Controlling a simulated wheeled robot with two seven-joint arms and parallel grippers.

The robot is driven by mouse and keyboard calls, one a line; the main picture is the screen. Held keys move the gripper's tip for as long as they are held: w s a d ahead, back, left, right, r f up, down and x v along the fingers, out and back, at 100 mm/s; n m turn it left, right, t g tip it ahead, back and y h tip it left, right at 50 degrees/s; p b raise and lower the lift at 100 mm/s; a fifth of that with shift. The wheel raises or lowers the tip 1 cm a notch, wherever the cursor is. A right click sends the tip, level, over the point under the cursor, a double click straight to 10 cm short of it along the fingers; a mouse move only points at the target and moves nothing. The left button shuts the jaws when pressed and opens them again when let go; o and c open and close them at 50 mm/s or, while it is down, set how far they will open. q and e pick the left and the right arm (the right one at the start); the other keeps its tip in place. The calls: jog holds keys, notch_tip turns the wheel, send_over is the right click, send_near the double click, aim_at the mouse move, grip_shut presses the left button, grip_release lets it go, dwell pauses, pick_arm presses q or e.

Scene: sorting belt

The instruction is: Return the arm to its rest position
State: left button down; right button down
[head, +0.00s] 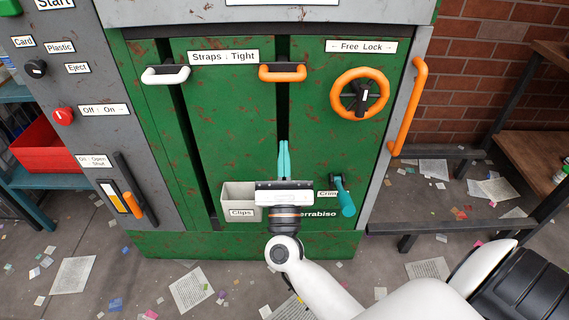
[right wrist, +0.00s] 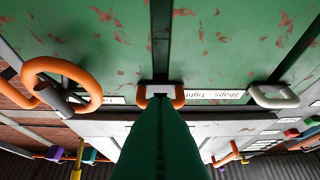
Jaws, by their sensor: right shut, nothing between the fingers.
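My right gripper (head: 284,158) is in front of the green machine (head: 230,110), low on its front, with its teal fingers together and pointing up. It is shut and empty. In the right wrist view its fingers (right wrist: 160,120) fill the lower middle, and the orange strap handle (right wrist: 178,96) shows just beyond their tips. In the head view that orange handle (head: 283,72) is above the fingertips, apart from them. My right arm (head: 330,290) reaches in from the lower right. My left gripper is not in view.
A grey clips bin (head: 238,195) is just left of the gripper, and a teal crimp lever (head: 345,200) just right. An orange wheel (head: 359,94), a white handle (head: 166,75) and a long orange door handle (head: 408,108) stick out. A bench (head: 430,224) stands right. Paper litters the floor.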

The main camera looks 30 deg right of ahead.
jog(key=shift+s+a+f, duration=0.3)
jog(key=shift+s+f, duration=0.05)
jog(key=shift+s, duration=0.1)
dwell(0.3)
